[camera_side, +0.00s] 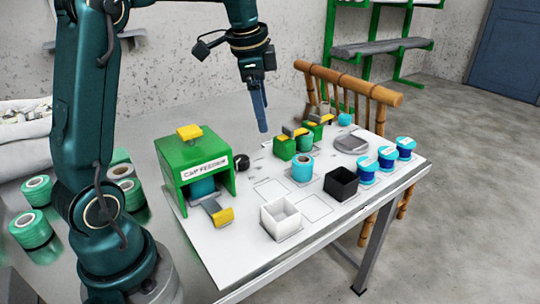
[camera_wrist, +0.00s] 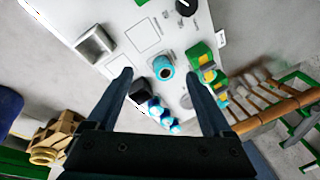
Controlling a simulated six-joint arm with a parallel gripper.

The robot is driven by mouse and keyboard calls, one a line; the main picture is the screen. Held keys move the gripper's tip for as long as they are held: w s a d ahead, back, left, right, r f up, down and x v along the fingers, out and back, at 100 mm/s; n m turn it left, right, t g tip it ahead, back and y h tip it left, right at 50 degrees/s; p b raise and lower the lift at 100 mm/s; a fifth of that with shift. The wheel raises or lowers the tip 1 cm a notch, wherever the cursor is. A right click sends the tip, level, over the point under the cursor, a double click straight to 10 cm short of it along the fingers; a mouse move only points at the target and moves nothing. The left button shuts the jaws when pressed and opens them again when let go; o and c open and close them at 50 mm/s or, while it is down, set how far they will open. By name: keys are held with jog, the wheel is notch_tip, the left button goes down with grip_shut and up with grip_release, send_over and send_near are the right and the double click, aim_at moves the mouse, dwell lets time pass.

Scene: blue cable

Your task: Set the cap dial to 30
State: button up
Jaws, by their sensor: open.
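A small black round dial (camera_side: 241,162) sits on the white table just right of the green box labelled "CAP FEEDER" (camera_side: 195,140). My gripper (camera_side: 263,128) hangs above the table, pointing down, up and to the right of the dial in the side view. In the wrist view my gripper (camera_wrist: 159,77) has its two fingers wide apart, with nothing between them at the tips.
On the table (camera_side: 245,245) stand a white open box (camera_side: 280,220), a black open box (camera_side: 341,184), a teal spool (camera_side: 302,168), several blue spools (camera_side: 386,158), green blocks (camera_side: 285,148) and a grey disc (camera_side: 351,144). A wooden chair (camera_side: 345,82) stands behind.

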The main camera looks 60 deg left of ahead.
jog(key=w+a+f+g, duration=0.2)
jog(key=a+f, duration=0.5)
jog(key=a, duration=0.1)
jog(key=n+h, duration=0.1)
jog(key=n, duration=0.1)
send_over(241, 158)
jog(key=shift+g, duration=0.4)
notch_tip(241, 158, down, 6)
jog(key=shift+r, duration=0.15)
jog(key=shift+s+f, duration=0.1)
jog(key=shift+f, duration=2.3)
grip_shut()
